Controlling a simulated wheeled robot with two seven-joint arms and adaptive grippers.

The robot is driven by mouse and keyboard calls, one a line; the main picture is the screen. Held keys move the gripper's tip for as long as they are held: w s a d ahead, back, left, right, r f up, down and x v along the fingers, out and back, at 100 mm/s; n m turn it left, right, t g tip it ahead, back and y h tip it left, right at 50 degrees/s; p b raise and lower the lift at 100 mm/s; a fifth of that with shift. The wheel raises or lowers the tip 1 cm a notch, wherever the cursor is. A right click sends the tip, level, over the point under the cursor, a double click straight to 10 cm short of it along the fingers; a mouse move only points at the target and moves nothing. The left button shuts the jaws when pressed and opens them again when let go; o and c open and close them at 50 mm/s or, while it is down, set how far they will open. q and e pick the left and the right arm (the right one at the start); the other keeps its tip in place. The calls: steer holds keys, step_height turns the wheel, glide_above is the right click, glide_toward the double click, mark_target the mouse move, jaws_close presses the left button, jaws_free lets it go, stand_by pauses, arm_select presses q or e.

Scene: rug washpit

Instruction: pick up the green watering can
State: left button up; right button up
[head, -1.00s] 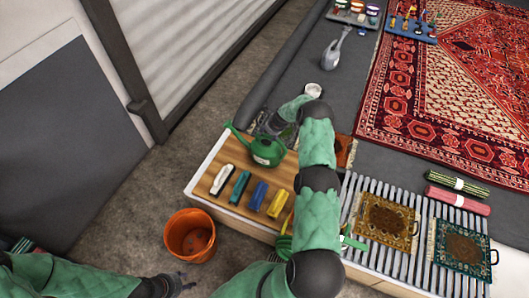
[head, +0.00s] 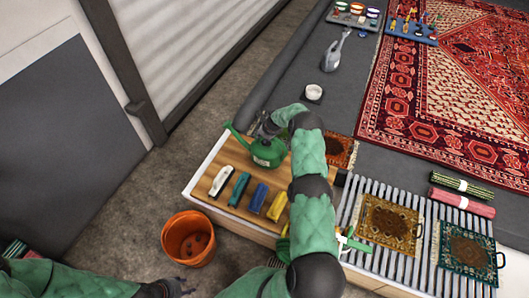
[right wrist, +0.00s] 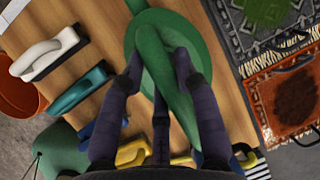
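The green watering can (head: 266,154) stands on the wooden board at the left end of the bench, its spout pointing left. My right gripper (head: 266,130) is over its top, reaching in from the right. In the right wrist view, the can's green handle (right wrist: 162,62) runs between the spread dark fingers of my right gripper (right wrist: 158,62). The fingers look open around the handle; contact is not clear. My left gripper (head: 178,287) is low at the left, away from the can, and its fingers are too small to read.
White, teal, blue and yellow brushes (head: 240,188) lie in front of the can. An orange bucket (head: 188,238) stands on the floor. A slatted rack (head: 352,200) with small rugs is at the right. A white bowl (head: 314,92) and a grey jug-like object (head: 335,52) are behind.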

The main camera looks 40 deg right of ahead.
jaws_close()
steer(key=shift+w+d+r, duration=0.1)
